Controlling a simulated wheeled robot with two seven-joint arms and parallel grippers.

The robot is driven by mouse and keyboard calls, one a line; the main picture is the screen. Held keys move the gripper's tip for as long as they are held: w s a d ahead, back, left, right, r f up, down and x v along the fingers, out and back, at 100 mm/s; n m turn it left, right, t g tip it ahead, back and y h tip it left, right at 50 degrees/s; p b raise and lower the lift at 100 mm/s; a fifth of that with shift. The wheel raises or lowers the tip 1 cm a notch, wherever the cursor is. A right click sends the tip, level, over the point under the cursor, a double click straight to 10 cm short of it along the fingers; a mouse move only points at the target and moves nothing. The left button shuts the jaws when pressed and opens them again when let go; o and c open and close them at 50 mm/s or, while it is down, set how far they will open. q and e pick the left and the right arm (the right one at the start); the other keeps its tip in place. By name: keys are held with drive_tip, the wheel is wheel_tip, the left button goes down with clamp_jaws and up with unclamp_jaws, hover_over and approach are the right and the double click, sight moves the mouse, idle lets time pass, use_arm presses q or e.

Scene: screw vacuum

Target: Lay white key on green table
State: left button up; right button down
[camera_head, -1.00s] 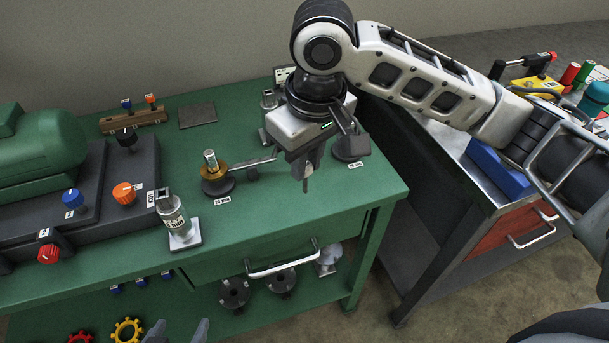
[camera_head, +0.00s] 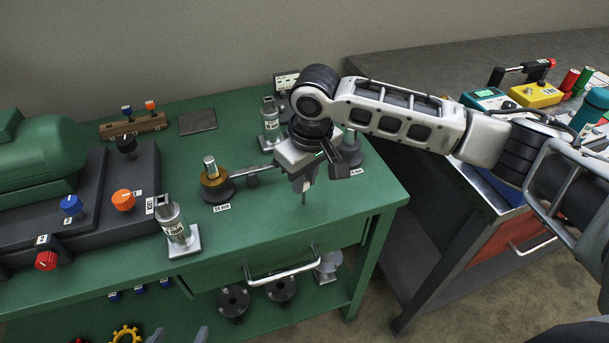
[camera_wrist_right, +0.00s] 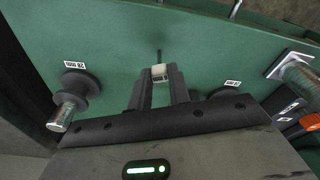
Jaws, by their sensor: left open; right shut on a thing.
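My right gripper (camera_head: 302,180) is over the right part of the green table (camera_head: 340,215) with its fingers pointing down. It is shut on the white key (camera_wrist_right: 159,72), whose pale labelled head sits between the fingertips in the right wrist view. The key's thin dark shaft (camera_head: 303,197) points down toward the tabletop. I cannot tell whether its tip touches the table. My left gripper (camera_head: 178,336) shows only its fingertips at the bottom edge of the head view, apart and empty.
A brass-collared post with a side handle (camera_head: 212,178) stands left of the right gripper. A dark round post (camera_head: 350,150) stands behind it. A grey cylinder on a plate (camera_head: 178,232) is near the front edge. Bare tabletop lies around the gripper, above the drawer handle (camera_head: 284,272).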

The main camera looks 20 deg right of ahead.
drive_tip(key=shift+f, duration=0.1)
drive_tip(key=c, duration=1.3)
unclamp_jaws()
wheel_tip(320, 180, up, 12)
drive_tip(key=s, duration=0.1)
drive_tip(key=shift+s+d+p, duration=0.15)
drive_tip(key=shift+d+p, duration=0.15)
drive_tip(key=shift+p, duration=0.1)
